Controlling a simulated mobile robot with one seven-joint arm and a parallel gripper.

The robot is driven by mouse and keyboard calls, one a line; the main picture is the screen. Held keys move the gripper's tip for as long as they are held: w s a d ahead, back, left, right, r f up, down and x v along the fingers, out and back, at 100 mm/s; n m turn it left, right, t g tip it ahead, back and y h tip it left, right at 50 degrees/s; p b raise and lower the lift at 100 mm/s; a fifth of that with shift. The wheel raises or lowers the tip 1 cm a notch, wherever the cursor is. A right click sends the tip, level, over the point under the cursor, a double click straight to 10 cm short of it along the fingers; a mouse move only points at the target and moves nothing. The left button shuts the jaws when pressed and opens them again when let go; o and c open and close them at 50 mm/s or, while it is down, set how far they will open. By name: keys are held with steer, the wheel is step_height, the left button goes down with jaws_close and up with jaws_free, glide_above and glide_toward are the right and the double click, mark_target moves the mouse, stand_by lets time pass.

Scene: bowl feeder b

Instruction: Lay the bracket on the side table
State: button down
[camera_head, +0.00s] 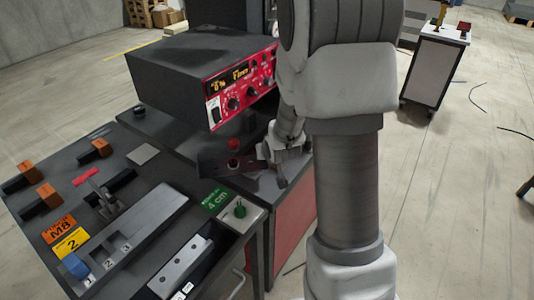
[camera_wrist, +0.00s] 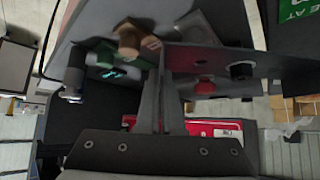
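A dark flat plate (camera_head: 222,165), which I take to be the bracket, sticks out to the left from my gripper (camera_head: 278,160) in the head view. In the wrist view the plate (camera_wrist: 225,60) reaches right from the tips of my gripper (camera_wrist: 167,75). The fingers are close together and look shut on its end. The plate is over the dark bench by the red-fronted unit; I cannot tell whether it touches anything. A white-topped cart (camera_head: 443,33) at the upper right may be the side table. My arm hides part of the middle of the head view.
The red-fronted control unit (camera_head: 205,70) stands behind the plate. The dark workbench (camera_head: 95,150) at left carries orange blocks and a grey rail. A tray (camera_head: 215,268) at the front holds a metal bar with holes. Open floor (camera_head: 450,170) lies at right, with cables on it.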

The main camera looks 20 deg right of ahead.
steer(key=shift+f+b, duration=0.45)
steer(key=c, duration=1.1)
jaws_free()
steer(key=shift+o, duration=0.2)
